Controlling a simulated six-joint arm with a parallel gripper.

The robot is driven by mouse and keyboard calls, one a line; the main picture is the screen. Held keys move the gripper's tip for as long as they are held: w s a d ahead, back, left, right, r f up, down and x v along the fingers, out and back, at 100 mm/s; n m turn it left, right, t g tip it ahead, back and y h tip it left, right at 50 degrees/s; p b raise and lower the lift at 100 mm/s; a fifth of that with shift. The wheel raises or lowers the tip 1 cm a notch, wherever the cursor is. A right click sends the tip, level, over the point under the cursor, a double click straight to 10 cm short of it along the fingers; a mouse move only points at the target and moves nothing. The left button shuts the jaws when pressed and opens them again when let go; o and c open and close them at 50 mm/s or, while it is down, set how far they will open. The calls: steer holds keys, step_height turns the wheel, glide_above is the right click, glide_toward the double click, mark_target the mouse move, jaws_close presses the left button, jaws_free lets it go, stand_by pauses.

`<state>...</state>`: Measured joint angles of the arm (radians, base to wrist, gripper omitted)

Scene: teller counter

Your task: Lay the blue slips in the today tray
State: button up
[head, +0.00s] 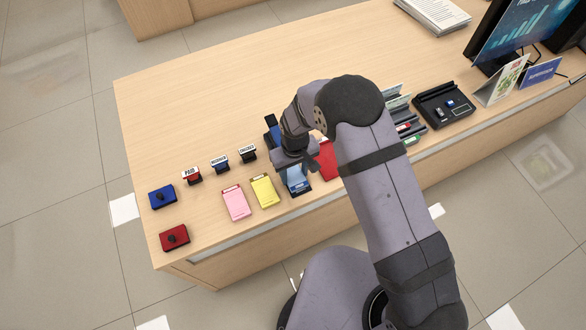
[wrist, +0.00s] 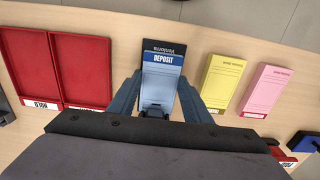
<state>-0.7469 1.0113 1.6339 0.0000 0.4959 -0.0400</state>
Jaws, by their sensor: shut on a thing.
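The blue slips (wrist: 163,75), a small pad headed DEPOSIT, sit between the fingers of my gripper (wrist: 158,97) in the wrist view. My gripper is shut on them, one finger at each side; the pad's near end is partly hidden by my gripper. In the head view the blue slips (head: 299,183) show below my gripper (head: 296,168), near the counter's front edge. Two red trays (wrist: 82,60) lie left of the slips in the wrist view; one (wrist: 25,60) is labelled HOLD upside down. The other's label is unreadable, so I cannot tell which is the today tray.
Yellow slips (head: 264,191) and pink slips (head: 236,203) lie left of my gripper. Stamps (head: 220,163) and blue (head: 162,197) and red (head: 174,237) ink pads stand farther left. A black organizer (head: 444,105) and monitor (head: 510,35) are at right. The back middle counter is clear.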

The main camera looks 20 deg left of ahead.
mark_target(298, 183)
steer(key=shift+s+d+p, duration=0.4)
steer(key=shift+s+d, duration=0.45)
steer(key=shift+d, duration=0.05)
steer(key=o, duration=1.2)
steer(key=shift+c, duration=0.2)
steer(key=shift+r, duration=0.15)
steer(key=shift+r+b, duration=1.1)
steer(key=shift+r, duration=2.45)
steer(key=shift+s+d, duration=0.1)
